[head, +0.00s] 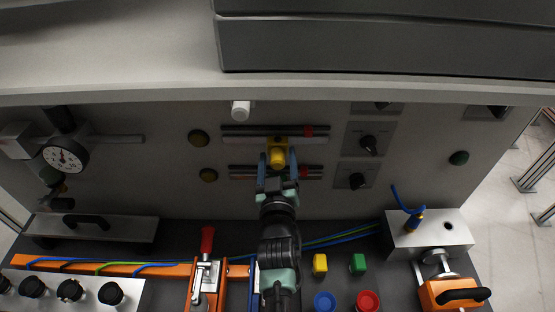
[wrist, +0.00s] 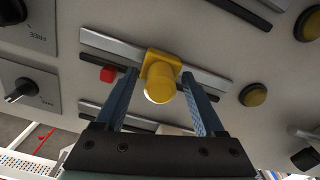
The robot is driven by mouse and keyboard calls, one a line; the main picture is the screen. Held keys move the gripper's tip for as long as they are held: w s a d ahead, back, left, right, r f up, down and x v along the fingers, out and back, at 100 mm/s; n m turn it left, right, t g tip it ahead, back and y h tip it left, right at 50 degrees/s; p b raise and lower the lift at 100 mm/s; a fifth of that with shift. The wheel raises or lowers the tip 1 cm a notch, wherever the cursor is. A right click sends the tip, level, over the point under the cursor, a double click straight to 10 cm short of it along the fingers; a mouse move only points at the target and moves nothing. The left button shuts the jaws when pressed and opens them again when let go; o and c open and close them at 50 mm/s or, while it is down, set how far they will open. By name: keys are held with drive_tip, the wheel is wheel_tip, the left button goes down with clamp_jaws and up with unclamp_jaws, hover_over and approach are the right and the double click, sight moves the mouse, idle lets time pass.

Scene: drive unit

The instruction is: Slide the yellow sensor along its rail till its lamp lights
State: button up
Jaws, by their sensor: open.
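The yellow sensor (head: 278,157) sits on the upper rail (head: 245,138) on the upright panel. It has a square block and a round knob, and also shows in the wrist view (wrist: 161,78). My gripper (head: 276,163) is open, with one blue finger on each side of the knob. In the wrist view, gaps show beside the knob. The knob's underside looks pale; I cannot tell whether that is a lit lamp.
A lower rail (head: 243,172) runs just below, partly behind my gripper. Rotary switches (head: 368,145) are to the right, amber round caps (head: 198,138) to the left. A red-handled clamp (head: 207,240) and coloured blocks (head: 320,264) stand on the bench below.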

clamp_jaws()
idle(1.4)
